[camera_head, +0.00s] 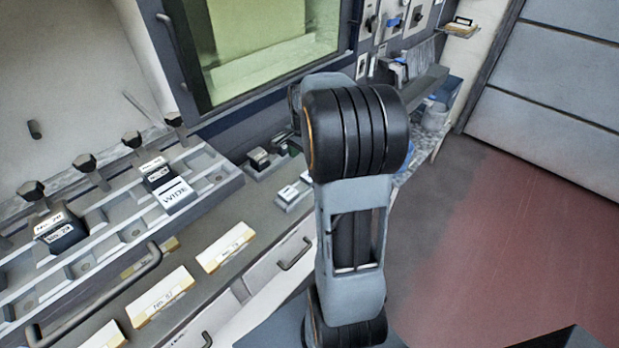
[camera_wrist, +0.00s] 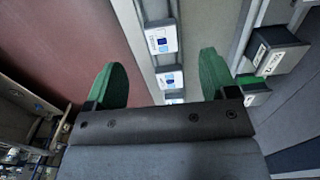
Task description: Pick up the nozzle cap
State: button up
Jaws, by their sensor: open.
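I cannot tell for sure which thing is the nozzle cap. In the head view, a dark block with white number labels (camera_head: 61,229) sits in the grey slotted rack (camera_head: 38,272) at the left. A second dark block labelled WIDE (camera_head: 173,192) sits further along the rack. In the wrist view, my gripper (camera_wrist: 161,66) is open, its two green fingers wide apart with nothing held between them. A dark block with a white label (camera_wrist: 274,52) shows right of the fingers, apart from them. In the head view my arm hides the gripper.
Several black knobs (camera_head: 86,163) stand along the rack's back. Drawers with labels (camera_head: 162,294) and a bar handle (camera_head: 110,293) lie in front. A window (camera_head: 262,45) is behind. Red floor (camera_head: 520,240) at right is clear. White-blue labels (camera_wrist: 160,38) show beyond the fingers.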

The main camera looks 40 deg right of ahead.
aim_at(306, 178)
jog(key=shift+d+f+p, duration=0.1)
jog(key=shift+f+p, duration=0.45)
jog(key=shift+f, duration=3.5)
jog(key=c, duration=1)
